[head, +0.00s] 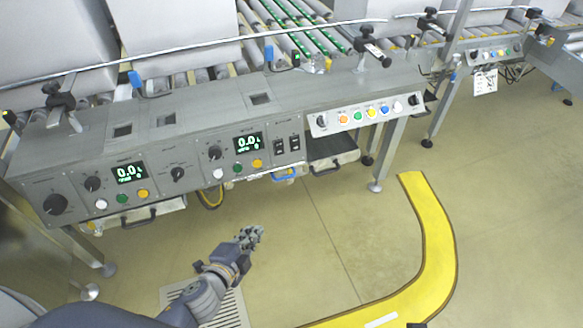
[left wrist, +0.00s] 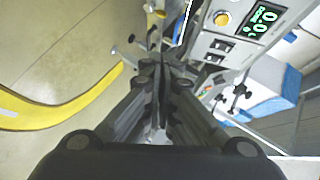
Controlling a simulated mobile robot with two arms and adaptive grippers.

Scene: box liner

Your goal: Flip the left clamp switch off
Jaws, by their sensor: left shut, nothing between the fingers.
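Two small dark rocker switches sit side by side on the grey control panel (head: 225,183), right of the right-hand green display. The left one (head: 281,147) is nearer that display, and the right one (head: 294,143) is beside it. Their labels and on/off positions are too small to read. In the left wrist view the pair shows at upper right, the left switch (left wrist: 221,45) nearer the yellow button. My left gripper (head: 251,236) is shut and empty, below and in front of the panel, apart from the switches. It also shows in the left wrist view (left wrist: 163,48). My right gripper is out of view.
Knobs, coloured buttons and two green displays (head: 248,142) fill the panel. A tilted button box (head: 366,113) sticks out to its right. Handles hang under the panel. The floor before it is clear, with a yellow curved strip (head: 432,230) and a floor grate (head: 222,308).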

